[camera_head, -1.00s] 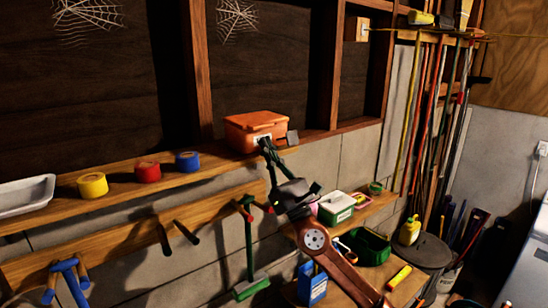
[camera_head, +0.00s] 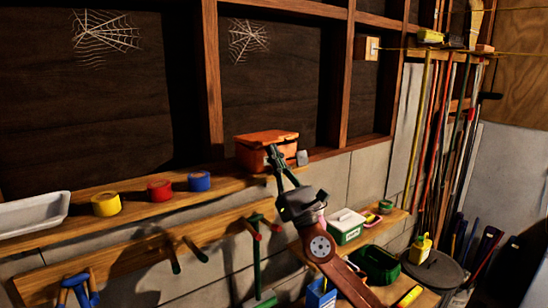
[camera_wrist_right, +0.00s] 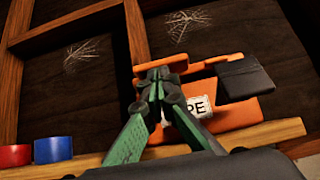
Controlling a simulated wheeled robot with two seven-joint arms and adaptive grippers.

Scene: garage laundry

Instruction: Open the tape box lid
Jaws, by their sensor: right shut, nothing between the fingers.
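The orange tape box (camera_head: 251,158) stands on the upper wooden shelf against the wall. Its orange lid (camera_head: 262,137) is at the top, and a dark gap shows near it in the wrist view; I cannot tell how far it is raised. A white label (camera_wrist_right: 199,107) reading "PE" is partly hidden by my fingers. My right gripper (camera_head: 271,150) is shut and empty, with its green fingertips at the box's front near the lid edge. The fingertips also show in the right wrist view (camera_wrist_right: 158,84), overlapping the box; contact is unclear. My left gripper is not in view.
Blue (camera_head: 199,181), red (camera_head: 160,189) and yellow (camera_head: 106,204) tape rolls and a white tray (camera_head: 34,214) line the shelf to the left. A green-and-white box (camera_head: 346,227) sits on the lower shelf.

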